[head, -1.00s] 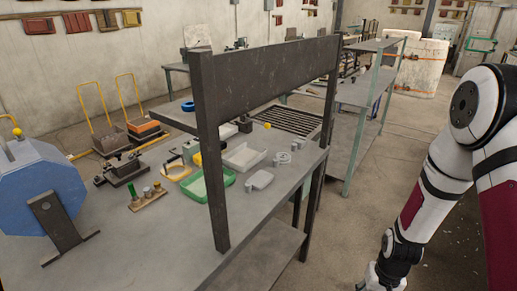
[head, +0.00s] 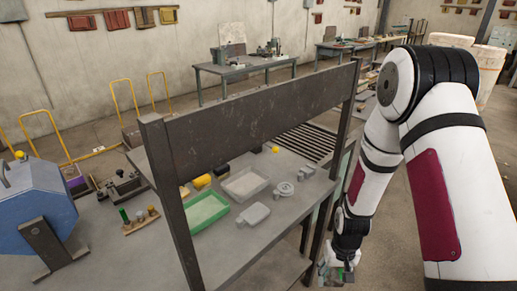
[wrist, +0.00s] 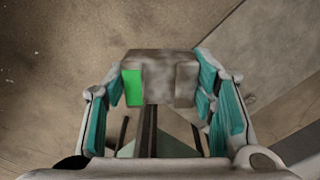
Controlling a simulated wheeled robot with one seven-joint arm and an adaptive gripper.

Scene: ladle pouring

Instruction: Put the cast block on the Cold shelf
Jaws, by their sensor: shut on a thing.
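My gripper (head: 338,272) hangs low beside the bench's right end in the head view, partly cut by the lower picture edge. In the wrist view, my gripper (wrist: 163,85) is shut on the cast block (wrist: 160,62), a rough grey-brown block with a bright green patch on its left part. The teal finger pads stand on both sides of it. The block is off the floor, with floor seen behind it. No shelf with a readable "Cold" label shows in any view.
A grey bench (head: 110,262) with a dark upright frame and crossboard (head: 250,112) fills the middle. It carries a green tray (head: 205,213), a pale tray (head: 245,184), grey castings (head: 253,215), a slatted grate (head: 306,142) and a blue drum (head: 40,208). Another table (head: 245,68) stands behind.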

